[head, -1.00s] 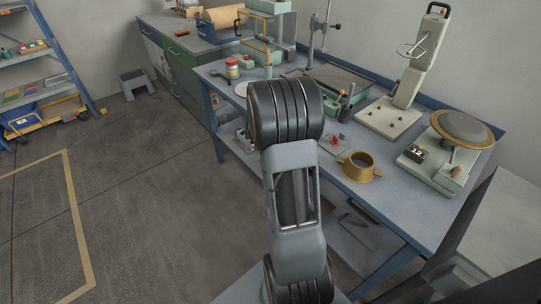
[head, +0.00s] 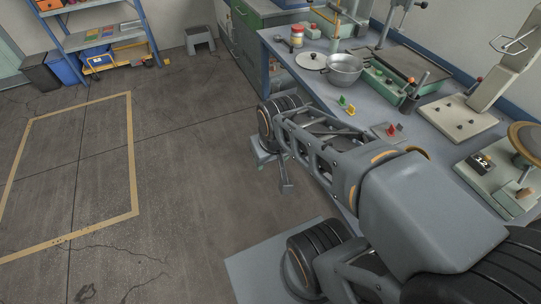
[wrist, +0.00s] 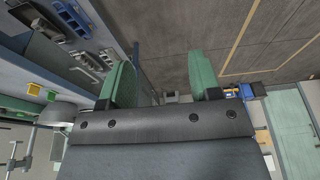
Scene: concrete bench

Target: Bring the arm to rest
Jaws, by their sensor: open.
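My arm crosses the lower right of the head view, bent, with its far end beside the front edge of the bench (head: 300,62). My gripper (head: 272,174) hangs at that end over the concrete floor, small and partly hidden by the arm. In the wrist view my gripper (wrist: 163,66) shows two green fingers spread wide with nothing between them.
Open floor (head: 185,150) lies left of the arm. A step stool (head: 199,38) stands farther back.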

